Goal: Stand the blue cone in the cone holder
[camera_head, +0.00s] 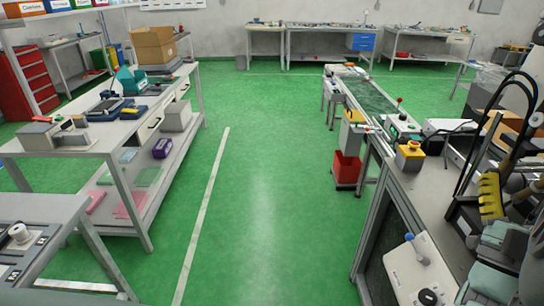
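I cannot pick out a blue cone or a cone holder for sure in the head view. A teal object (130,79) with a pointed top stands on the left workbench (95,140), too small to identify. A small blue knob or tip (409,237) sits on a white box (418,268) at the lower right. My gripper is not in view.
A green floor aisle (265,210) runs clear between the left benches and the right-hand machine line (385,190). A red bin (346,168) stands beside the line. A nearer bench (60,210) is at lower left. Tables (325,28) stand along the back wall.

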